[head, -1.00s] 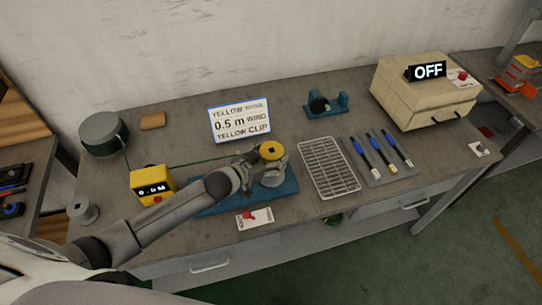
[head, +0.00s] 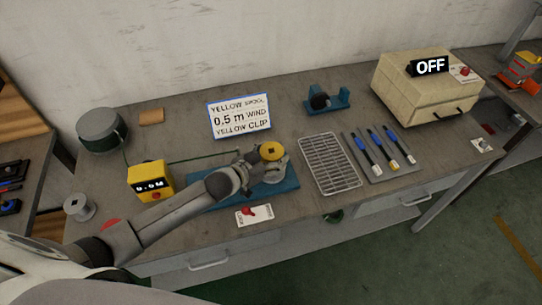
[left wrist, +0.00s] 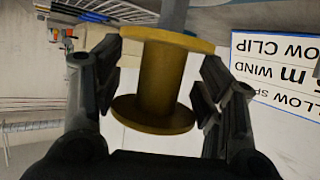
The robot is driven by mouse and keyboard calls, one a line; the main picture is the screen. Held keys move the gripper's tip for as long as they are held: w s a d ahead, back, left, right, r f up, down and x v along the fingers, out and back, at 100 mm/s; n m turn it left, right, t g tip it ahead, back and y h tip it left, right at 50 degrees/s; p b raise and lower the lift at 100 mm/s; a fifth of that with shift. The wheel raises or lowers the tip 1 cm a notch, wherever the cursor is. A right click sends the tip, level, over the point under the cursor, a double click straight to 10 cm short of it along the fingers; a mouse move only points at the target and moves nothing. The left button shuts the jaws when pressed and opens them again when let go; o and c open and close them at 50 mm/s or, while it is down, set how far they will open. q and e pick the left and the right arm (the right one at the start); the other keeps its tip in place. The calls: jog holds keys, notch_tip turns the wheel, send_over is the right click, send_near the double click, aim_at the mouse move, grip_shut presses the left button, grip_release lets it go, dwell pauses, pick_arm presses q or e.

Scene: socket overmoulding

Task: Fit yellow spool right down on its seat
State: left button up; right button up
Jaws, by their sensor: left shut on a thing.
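The yellow spool (head: 271,150) is upright above the blue winder base (head: 284,193), at the grey part near its right end. My left gripper (head: 252,160) is at the spool's left side. In the left wrist view, which is upside down, the yellow spool (left wrist: 162,80) stands between the two fingers of my left gripper (left wrist: 160,90), which is shut on it. A grey shaft (left wrist: 173,15) shows beyond its far flange. I cannot tell how closely that flange meets the seat. My right gripper is out of view.
A yellow counter box (head: 150,181) and a green wire drum (head: 102,131) stand at the left. A sign (head: 240,117) stands behind the winder. A wire rack (head: 329,163) and a tray of blue-handled tools (head: 378,155) lie right of it. A card with a red switch (head: 254,214) lies in front.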

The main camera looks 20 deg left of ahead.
pick_arm(q)
jog(key=shift+f+b, duration=1.35)
jog(key=shift+f, duration=0.6)
jog(key=o, duration=1.1)
notch_tip(320, 180, up, 10)
